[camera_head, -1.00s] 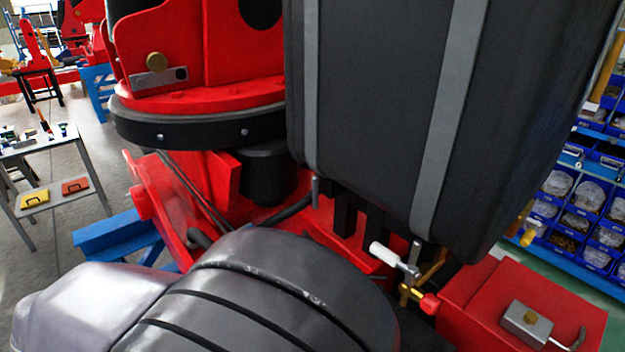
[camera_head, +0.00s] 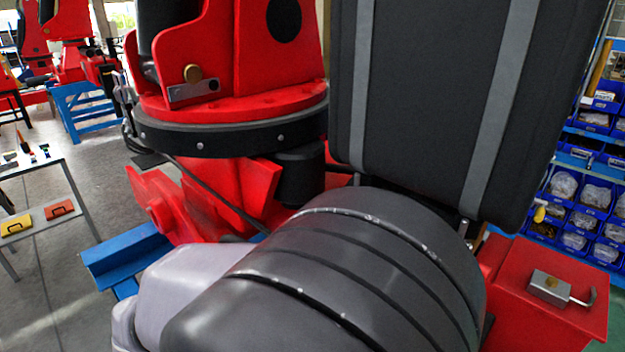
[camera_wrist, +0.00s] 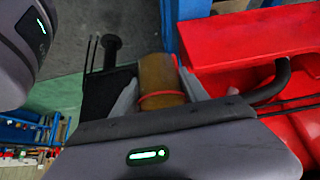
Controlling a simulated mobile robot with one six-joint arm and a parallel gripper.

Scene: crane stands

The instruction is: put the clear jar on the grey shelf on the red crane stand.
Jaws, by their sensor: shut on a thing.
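My gripper (camera_wrist: 158,86) shows in the wrist view, its two grey fingers either side of an amber-brown jar (camera_wrist: 160,72) with a red band. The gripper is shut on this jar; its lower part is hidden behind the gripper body. The red crane stand (camera_head: 220,195) fills the middle of the head view, and its red parts show at the right of the wrist view (camera_wrist: 250,40). The jar is in the air, to the left of these red parts in the wrist view. In the head view my arm hides the gripper and jar. I cannot make out the grey shelf for certain.
A large black case with grey straps (camera_head: 440,90) stands close behind my arm. A red box with a metal latch (camera_head: 550,290) is at right, before blue bin racks (camera_head: 575,200). A blue support (camera_head: 125,258) and a work table (camera_head: 70,185) are at left, with open floor between.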

